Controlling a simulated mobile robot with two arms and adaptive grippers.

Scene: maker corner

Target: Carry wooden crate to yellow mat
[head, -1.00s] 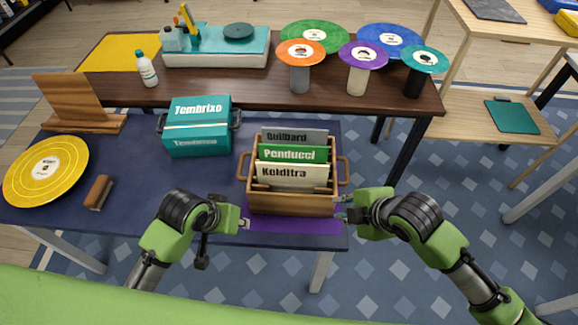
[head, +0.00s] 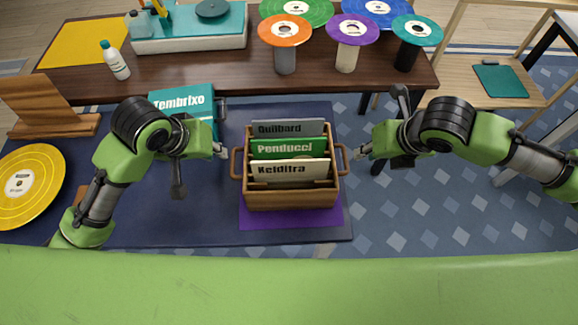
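The wooden crate (head: 290,197) stands upright on a purple mat (head: 290,219) on the blue-covered table. It holds several upright record sleeves and has a handle on each side. My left gripper (head: 225,151) is just left of the crate's left handle (head: 236,164), its small fingertips apart and empty. My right gripper (head: 361,152) is just right of the right handle (head: 344,158), also open and apart from it. The yellow mat (head: 85,46) lies flat at the back left of the dark brown table.
A teal box (head: 183,98) sits behind my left arm. A white bottle (head: 115,60) and teal record player (head: 190,42) stand right of the yellow mat. Colored discs on stands, such as the orange one (head: 285,30), fill the brown table's right. A wooden stand (head: 45,105) is at left.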

